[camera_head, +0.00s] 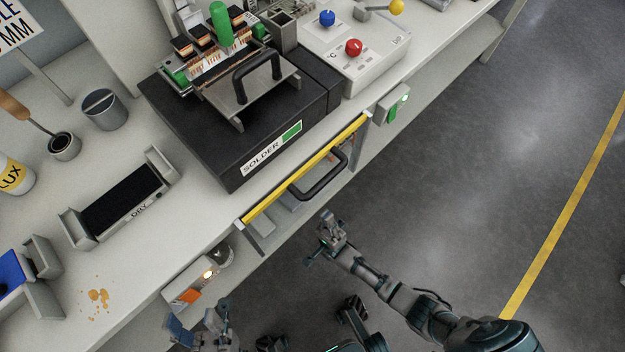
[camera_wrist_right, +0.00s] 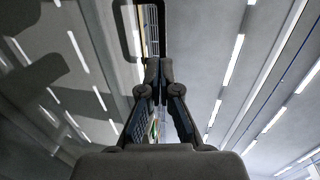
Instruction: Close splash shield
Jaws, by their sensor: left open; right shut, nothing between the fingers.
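The splash shield (camera_head: 272,197) is a see-through panel with a yellow edge strip and a black bar handle (camera_head: 322,188). It sits along the bench front, before the black solder unit (camera_head: 215,140). My right gripper (camera_head: 328,222) is shut and empty, just below and apart from the handle in the head view. In the right wrist view its closed fingers (camera_wrist_right: 158,68) point up close to a dark handle bar (camera_wrist_right: 126,30) and the yellow strip. My left gripper (camera_head: 195,328) is open at the bottom left, in front of the bench, away from the shield.
A carrier with a black handle (camera_head: 257,78) and a circuit board stands on the solder unit. A control box with a red knob (camera_head: 353,47) is behind right. A green switch box (camera_head: 393,105) is at the bench front. A DRY tray (camera_head: 125,200) lies left. Floor at right is clear.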

